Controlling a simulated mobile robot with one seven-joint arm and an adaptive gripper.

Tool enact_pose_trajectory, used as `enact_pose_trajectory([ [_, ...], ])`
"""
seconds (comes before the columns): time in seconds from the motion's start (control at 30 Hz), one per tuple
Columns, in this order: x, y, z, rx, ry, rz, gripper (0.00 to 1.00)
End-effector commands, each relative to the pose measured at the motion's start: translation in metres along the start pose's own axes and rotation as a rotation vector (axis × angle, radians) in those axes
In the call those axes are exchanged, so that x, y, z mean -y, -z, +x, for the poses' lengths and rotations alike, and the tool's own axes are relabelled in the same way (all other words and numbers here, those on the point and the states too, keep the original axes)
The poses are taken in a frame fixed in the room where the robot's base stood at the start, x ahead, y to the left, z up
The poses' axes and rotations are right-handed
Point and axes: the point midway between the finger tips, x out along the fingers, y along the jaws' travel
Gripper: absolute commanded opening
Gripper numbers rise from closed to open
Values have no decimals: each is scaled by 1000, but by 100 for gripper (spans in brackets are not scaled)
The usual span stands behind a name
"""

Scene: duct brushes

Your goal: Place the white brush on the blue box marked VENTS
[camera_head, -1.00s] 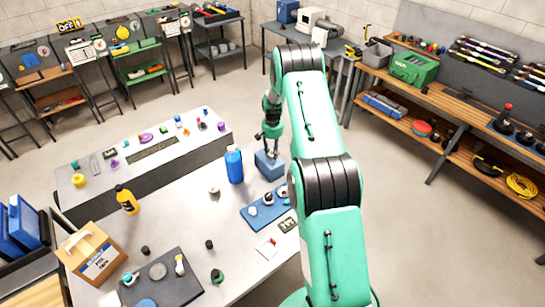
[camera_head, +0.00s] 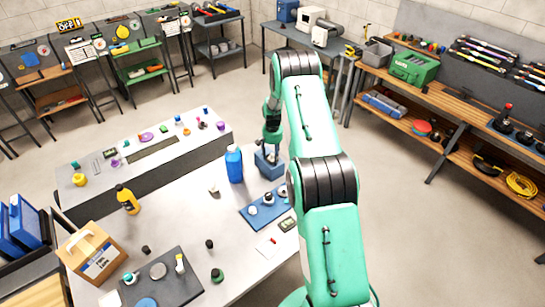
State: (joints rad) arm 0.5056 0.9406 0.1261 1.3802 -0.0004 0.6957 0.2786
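A blue box (camera_head: 271,168) stands at the far right corner of the white table, just right of a blue bottle. No VENTS mark is readable on it. My gripper (camera_head: 268,156) points down at the top of this box, with its tips at or just above the opening. The fingers are too small to show whether they are open or shut, or whether they hold anything. Several small round pieces, some with white parts, lie on a blue mat (camera_head: 252,222); one white-topped piece (camera_head: 268,198) sits near its middle. I cannot tell which piece is the white brush.
A blue bottle (camera_head: 234,166) stands close left of the blue box. A dark mat (camera_head: 185,290) with small items, a cardboard box (camera_head: 84,268) and a yellow bottle (camera_head: 127,200) are on the left part of the table. The table's middle is mostly clear.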

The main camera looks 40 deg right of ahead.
Motion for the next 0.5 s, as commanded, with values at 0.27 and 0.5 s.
enact_pose_trajectory([
  [0.27,0,0,-1,0,0,0,52],
  [0.5,0,1,-10,-2,0,0,52],
])
